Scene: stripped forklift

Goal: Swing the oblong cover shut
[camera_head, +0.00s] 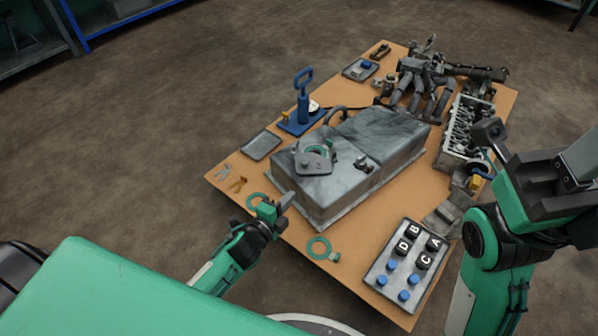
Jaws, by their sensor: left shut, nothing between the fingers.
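A large grey metal tank (345,194) lies on the wooden table. On its left top sits a small grey plate (313,163), which appears to be the oblong cover, beside a round opening with a green ring (319,149). The plate looks raised, but its exact angle is too small to tell. My left gripper (284,203) is shut and empty, close to the tank's near left lower corner; whether it touches the tank I cannot tell. My right arm stands at the right, and I cannot make out its gripper.
A button panel (403,267) with lettered black and blue buttons lies at the near right. A green ring (319,248) lies on the bare table before the tank.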

